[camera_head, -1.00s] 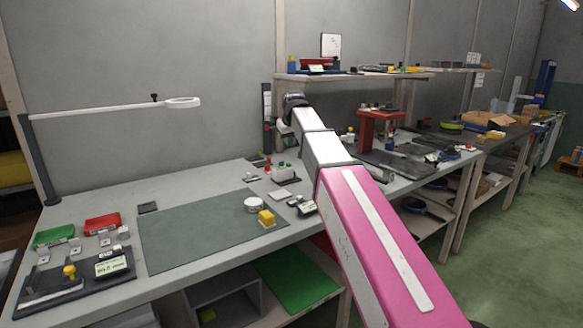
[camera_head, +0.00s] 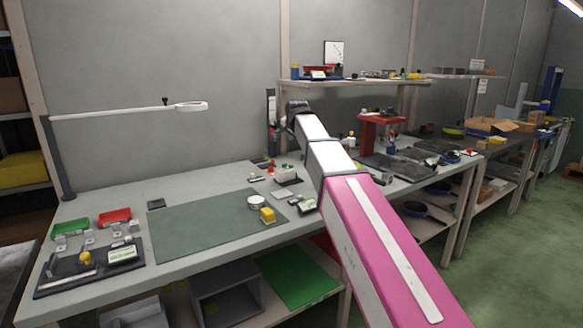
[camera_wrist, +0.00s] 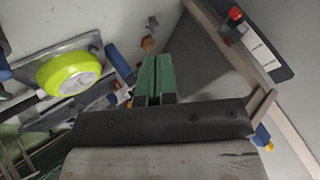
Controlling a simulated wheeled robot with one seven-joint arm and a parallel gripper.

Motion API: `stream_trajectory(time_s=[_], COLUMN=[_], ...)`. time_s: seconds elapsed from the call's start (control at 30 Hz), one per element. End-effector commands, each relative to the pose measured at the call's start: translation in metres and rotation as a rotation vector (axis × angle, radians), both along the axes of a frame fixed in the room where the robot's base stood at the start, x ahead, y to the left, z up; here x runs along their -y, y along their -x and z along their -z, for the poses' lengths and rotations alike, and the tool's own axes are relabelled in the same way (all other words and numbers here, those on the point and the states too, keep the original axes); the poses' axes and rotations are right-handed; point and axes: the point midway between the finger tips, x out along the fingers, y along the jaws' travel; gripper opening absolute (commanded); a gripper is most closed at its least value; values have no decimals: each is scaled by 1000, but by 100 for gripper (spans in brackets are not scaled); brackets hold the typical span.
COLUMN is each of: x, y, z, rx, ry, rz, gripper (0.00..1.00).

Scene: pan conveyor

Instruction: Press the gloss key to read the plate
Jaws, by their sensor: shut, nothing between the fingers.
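My gripper (camera_wrist: 156,78) shows in the wrist view as two green fingers pressed together, shut and empty. In the head view it is hidden behind my pink and white arm. I cannot make out which key is the gloss key. A dark device with a pale display (camera_head: 122,254) sits at the bench's left front, with a yellow knob (camera_head: 85,258) on it. A smaller display device (camera_head: 307,205) sits right of the green mat. No contact between gripper and any key shows.
The green mat (camera_head: 195,232) carries a white round piece (camera_head: 256,201) and a yellow block (camera_head: 267,215). Red (camera_head: 114,216) and green (camera_head: 72,228) trays stand at left. A red stand (camera_head: 378,121) stands right of my arm. A lime disc (camera_wrist: 72,72) is left of my fingers.

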Motion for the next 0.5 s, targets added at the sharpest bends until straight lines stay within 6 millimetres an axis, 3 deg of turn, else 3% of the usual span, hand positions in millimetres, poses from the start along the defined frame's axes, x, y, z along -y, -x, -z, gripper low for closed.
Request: stream_trajectory(time_s=[0.27, 0.5], x=[0, 0], y=[0, 1], z=[1, 18], rx=[-1, -3], ry=[2, 2], rz=[-1, -1], gripper=[0, 0])
